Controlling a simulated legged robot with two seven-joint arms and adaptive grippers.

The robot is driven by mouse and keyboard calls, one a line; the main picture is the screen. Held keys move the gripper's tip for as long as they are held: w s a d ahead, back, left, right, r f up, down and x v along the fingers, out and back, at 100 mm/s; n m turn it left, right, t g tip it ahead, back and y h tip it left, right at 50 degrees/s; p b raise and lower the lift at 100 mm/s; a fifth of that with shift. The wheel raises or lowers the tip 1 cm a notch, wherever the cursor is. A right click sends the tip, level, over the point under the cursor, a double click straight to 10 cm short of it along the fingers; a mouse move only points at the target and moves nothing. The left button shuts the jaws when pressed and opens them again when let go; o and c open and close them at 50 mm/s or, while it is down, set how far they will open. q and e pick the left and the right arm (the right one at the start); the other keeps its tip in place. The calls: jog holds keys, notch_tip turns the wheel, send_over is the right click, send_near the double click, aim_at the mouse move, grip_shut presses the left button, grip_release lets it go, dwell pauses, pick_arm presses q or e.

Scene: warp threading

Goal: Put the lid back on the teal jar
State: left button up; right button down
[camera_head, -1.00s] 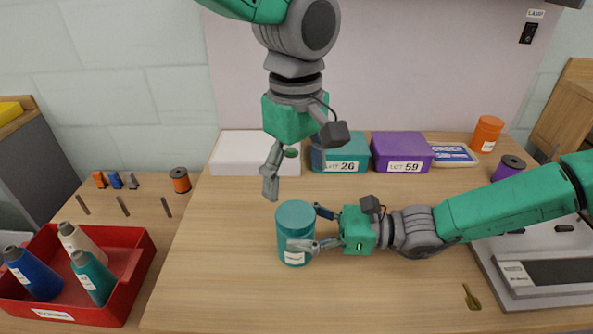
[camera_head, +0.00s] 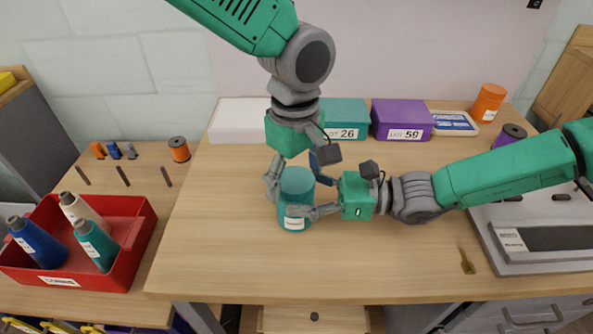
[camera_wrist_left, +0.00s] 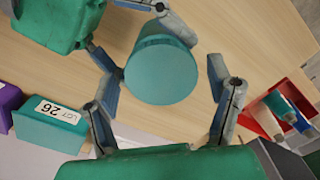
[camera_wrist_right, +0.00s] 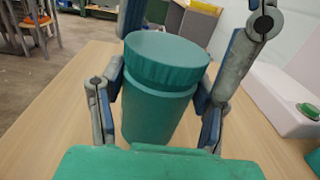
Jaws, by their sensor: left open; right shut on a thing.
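The teal jar (camera_head: 293,221) stands upright on the wooden table with a small label on its front. Its wider teal lid (camera_wrist_right: 166,62) sits on top and looks level; the lid also fills the middle of the left wrist view (camera_wrist_left: 161,70). My right gripper (camera_head: 306,193) is shut around the jar's side, coming from the right. My left gripper (camera_head: 295,172) points down from above. It is open, with one finger on each side of the lid; the left wrist view shows gaps between the fingers and the lid. The arm partly hides the jar's top in the head view.
Behind stand a white box (camera_head: 236,121), a teal box (camera_head: 345,113) marked 26 and a purple box (camera_head: 402,116) marked 59. A red bin (camera_head: 133,252) with cones is at left. A grey device (camera_head: 510,262) is at right. The front table middle is clear.

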pick_arm(q)
jog(key=c, duration=1.2)
jog(key=m, duration=0.6)
jog(key=shift+m, duration=0.3)
jog(key=m, duration=0.6)
jog(key=shift+m, duration=0.4)
pick_arm(e)
jog(key=shift+s, duration=0.1)
pick_arm(q)
jog(key=m, duration=0.4)
jog(key=shift+w+m, duration=0.1)
jog(key=shift+m, duration=0.3)
jog(key=m, duration=0.4)
jog(key=shift+m, duration=0.3)
jog(key=m, duration=0.4)
jog(key=shift+m, duration=0.3)
pick_arm(e)
jog(key=shift+a, duration=0.1)
pick_arm(q)
jog(key=m, duration=0.3)
jog(key=shift+m, duration=0.3)
pick_arm(e)
jog(key=shift+s, duration=0.1)
pick_arm(q)
jog(key=o, duration=1.3)
jog(key=shift+d, duration=0.1)
jog(key=shift+c, duration=0.2)
